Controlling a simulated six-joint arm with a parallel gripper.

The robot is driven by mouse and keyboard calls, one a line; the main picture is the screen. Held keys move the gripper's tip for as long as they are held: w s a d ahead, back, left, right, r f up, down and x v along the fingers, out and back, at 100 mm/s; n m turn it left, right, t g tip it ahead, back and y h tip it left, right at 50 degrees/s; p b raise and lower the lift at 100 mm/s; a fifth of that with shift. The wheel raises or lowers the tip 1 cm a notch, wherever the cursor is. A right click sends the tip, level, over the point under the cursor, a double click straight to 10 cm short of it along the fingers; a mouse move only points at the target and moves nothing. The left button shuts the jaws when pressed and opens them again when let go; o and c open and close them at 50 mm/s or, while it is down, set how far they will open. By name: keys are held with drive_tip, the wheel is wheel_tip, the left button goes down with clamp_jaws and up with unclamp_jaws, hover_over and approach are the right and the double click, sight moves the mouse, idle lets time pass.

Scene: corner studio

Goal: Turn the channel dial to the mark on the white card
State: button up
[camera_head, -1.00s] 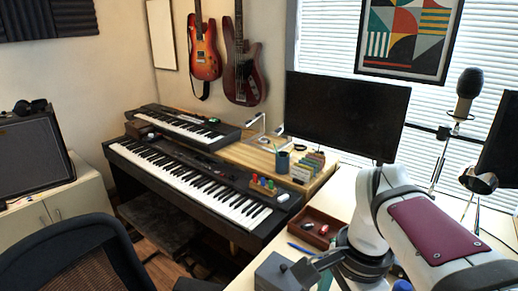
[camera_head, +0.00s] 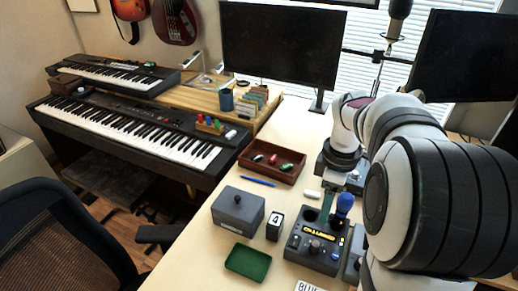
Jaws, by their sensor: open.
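A dark control box (camera_head: 318,262) stands on the desk, with small knobs (camera_head: 315,245), a yellow-lettered label and small lights on its top. Which knob is the channel dial, and where it points, is too small to tell. Left of it stands a small dark block with a white card (camera_head: 275,219) reading 4. A blue-topped handle (camera_head: 343,204) stands upright at the box's back edge. My gripper (camera_head: 333,207) points down behind the control box, open and empty. One greenish finger shows; the other is hidden, and contact with the box cannot be told.
A grey lidded box (camera_head: 238,210), a green tray (camera_head: 248,261) and a blue pen (camera_head: 258,181) lie left. A brown tray (camera_head: 291,170) holds several small items behind. A white card lettered BLUE (camera_head: 310,286) is cut off at the bottom edge. Bare desk lies front left.

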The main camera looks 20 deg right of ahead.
sight(316, 244)
wheel_tip(316, 244, down, 16)
drive_tip(key=shift+r, duration=0.1)
drive_tip(key=shift+c, duration=0.3)
clamp_jaws()
